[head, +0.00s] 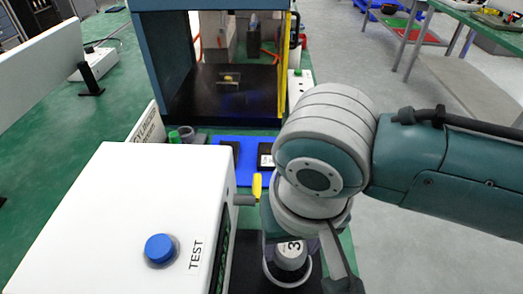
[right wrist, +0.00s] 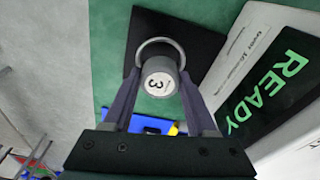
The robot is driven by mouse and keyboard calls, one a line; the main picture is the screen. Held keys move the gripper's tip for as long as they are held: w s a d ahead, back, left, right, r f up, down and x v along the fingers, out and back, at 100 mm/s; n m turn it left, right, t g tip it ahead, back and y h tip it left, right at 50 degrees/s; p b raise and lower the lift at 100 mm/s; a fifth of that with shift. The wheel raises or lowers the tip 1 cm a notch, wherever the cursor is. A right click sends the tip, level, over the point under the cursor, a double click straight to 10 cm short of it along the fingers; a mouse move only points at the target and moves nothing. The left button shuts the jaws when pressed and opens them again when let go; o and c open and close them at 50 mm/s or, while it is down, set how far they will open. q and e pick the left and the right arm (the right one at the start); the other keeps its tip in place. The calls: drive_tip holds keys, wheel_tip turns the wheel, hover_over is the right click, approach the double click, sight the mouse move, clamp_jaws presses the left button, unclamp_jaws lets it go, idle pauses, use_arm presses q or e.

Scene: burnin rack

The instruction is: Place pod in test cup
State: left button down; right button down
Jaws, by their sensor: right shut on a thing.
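The pod (head: 291,256) is a grey cylinder with a white top marked "3". It also shows in the right wrist view (right wrist: 160,82). My right gripper (head: 300,250) is shut on it, with a finger on each side in the right wrist view (right wrist: 160,95). The test cup (head: 272,281) shows as a pale ring on a black pad beside the white tester. In the right wrist view, the ring (right wrist: 157,41) shows partly behind the pod. The pod overlaps the cup, but I cannot tell how far it is inside. My left gripper is not in view.
The white tester (head: 120,215) has a blue button (head: 161,250) and a yellow-tipped lever (head: 257,187) near my right wrist. Its screen (right wrist: 283,85) reads "READY". A blue tray (head: 228,143) and an open chamber (head: 225,95) stand behind.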

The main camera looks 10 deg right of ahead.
drive_tip(key=shift+f, duration=1.2)
